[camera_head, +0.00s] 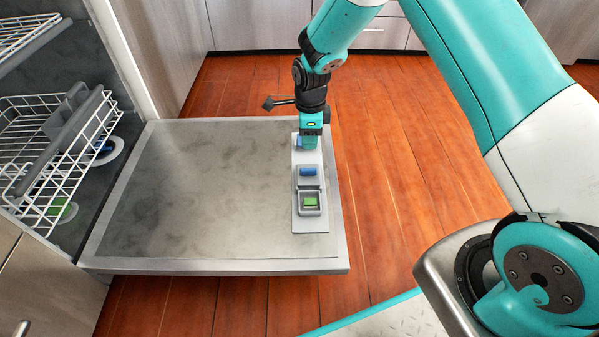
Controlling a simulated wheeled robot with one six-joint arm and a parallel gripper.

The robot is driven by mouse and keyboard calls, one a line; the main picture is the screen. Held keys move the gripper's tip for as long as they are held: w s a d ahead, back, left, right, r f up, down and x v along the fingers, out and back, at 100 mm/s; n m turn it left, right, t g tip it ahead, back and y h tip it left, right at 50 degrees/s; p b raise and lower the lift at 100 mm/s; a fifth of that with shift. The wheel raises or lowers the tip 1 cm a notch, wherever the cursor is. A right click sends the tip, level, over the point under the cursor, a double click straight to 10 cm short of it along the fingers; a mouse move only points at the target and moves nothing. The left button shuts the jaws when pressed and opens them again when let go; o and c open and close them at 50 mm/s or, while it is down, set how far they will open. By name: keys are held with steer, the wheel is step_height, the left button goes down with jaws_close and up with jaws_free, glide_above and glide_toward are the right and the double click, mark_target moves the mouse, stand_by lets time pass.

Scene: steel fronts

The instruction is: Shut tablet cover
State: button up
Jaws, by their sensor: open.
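The dishwasher door (200,190) lies open and flat. A pale grey dispenser panel (310,222) runs along its right side. A green tablet (310,202) lies in a square grey frame near the panel's near end. Just behind it, a blue piece (308,171) sits on a grey square; I cannot tell whether this is a cover. Another blue piece (299,142) shows at the far end, partly hidden by my gripper. My gripper (310,144) is open and points down over that far end; contact cannot be told.
The dishwasher's wire rack (60,150) stands at the left, with a blue-centred round item (106,151) and a green-centred one (63,211) beside it. Steel cabinet fronts (255,25) stand behind. The wooden floor (400,190) right of the door is clear.

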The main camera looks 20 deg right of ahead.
mark_target(308, 172)
step_height(308, 172, down, 12)
steer(key=b, duration=0.5)
steer(key=shift+f, duration=0.15)
steer(key=shift+c, duration=0.2)
jaws_close()
